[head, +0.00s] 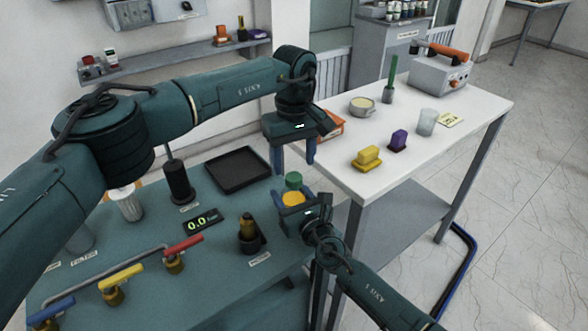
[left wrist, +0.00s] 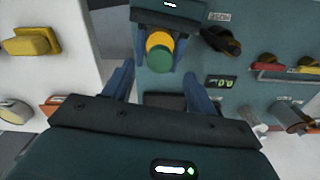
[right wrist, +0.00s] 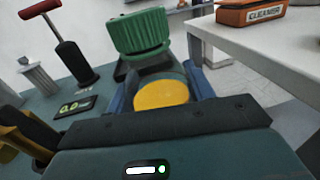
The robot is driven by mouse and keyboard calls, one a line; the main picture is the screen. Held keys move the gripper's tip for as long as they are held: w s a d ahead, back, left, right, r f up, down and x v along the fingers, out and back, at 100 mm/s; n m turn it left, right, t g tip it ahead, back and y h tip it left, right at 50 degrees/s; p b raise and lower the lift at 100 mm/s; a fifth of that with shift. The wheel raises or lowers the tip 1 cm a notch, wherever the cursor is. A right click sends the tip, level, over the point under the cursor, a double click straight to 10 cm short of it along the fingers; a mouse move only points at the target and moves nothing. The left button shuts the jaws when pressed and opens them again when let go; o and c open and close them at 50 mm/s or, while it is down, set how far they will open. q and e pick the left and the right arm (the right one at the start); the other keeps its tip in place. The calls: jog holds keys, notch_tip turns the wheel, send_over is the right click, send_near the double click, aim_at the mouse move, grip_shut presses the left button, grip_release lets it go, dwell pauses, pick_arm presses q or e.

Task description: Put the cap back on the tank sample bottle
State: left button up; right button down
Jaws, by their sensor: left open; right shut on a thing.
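The tank sample bottle shows as a yellow disc (head: 293,199) at the bench's right edge; its lower body is hidden. My right gripper (head: 294,201) is shut around it, with the yellow top between the fingers in the right wrist view (right wrist: 160,95). The ribbed green cap (head: 293,181) is just beyond the yellow top, off to one side and seemingly higher. I cannot tell what supports it. In the left wrist view the cap (left wrist: 160,58) partly overlaps the yellow disc. My left gripper (head: 295,158) is open above the cap, with no finger touching it visibly.
A black tray (head: 237,170) lies left of the bottle. A dark holder with a brass fitting (head: 249,236) and a display (head: 203,221) stand nearer. A white table (head: 330,165) is close on the right, with an orange cleaner box (right wrist: 252,14) at its edge.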

pick_arm(q)
notch_tip(320, 180, up, 8)
dwell(0.4)
pick_arm(e)
jog(key=shift+c, duration=2.4)
grip_release()
pick_arm(q)
jog(key=shift+r+p, duration=0.7)
jog(key=shift+r, duration=0.05)
pick_arm(e)
jog(key=v, duration=1.3)
jog(key=shift+s, duration=0.15)
